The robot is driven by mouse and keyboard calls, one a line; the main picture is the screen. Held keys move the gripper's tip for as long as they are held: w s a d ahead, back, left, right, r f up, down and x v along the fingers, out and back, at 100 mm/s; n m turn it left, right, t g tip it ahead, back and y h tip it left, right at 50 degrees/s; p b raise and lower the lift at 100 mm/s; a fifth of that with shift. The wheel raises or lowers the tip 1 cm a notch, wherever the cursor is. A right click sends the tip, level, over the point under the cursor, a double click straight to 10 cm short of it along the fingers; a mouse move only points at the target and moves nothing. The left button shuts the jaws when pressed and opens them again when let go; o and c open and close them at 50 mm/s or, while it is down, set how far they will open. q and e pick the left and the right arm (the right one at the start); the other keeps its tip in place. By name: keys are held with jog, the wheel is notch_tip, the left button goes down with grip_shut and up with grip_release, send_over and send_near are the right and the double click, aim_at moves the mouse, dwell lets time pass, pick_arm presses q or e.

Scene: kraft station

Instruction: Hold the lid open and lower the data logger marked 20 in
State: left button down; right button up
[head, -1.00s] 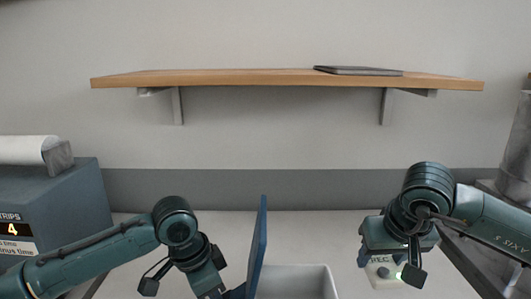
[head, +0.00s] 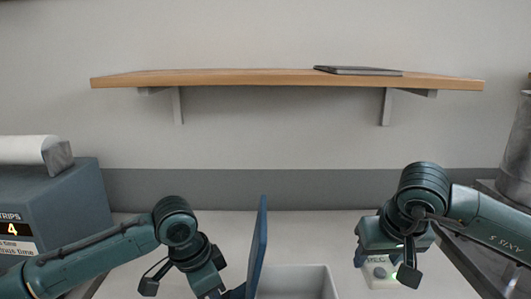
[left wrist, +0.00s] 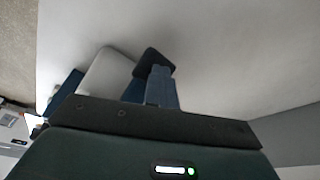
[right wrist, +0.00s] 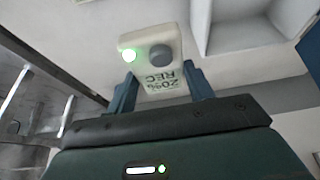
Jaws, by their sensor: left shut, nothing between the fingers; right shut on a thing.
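The data logger (head: 380,274) is a pale block with a grey round button, a green light and REC lettering. In the right wrist view the logger (right wrist: 160,32) reads "REC 20%". My right gripper (right wrist: 161,82) is shut on it, to the right of the box. The box (head: 312,281) is white and open-topped; its inside (right wrist: 245,25) shows partly in the right wrist view. Its blue lid (head: 258,245) stands nearly upright at the box's left side. My left gripper (head: 236,292) is shut and empty, low at the lid's left face; whether it touches cannot be told.
A blue-grey machine (head: 60,205) with a display reading 4 stands at the left. A wooden shelf (head: 250,78) with a flat dark item (head: 358,70) hangs above. A grey cylinder (head: 517,150) stands at the right. The tabletop behind the box is clear.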

jog(key=a, duration=1.2)
dwell(0.6)
jog(key=shift+f, duration=0.15)
dwell(0.4)
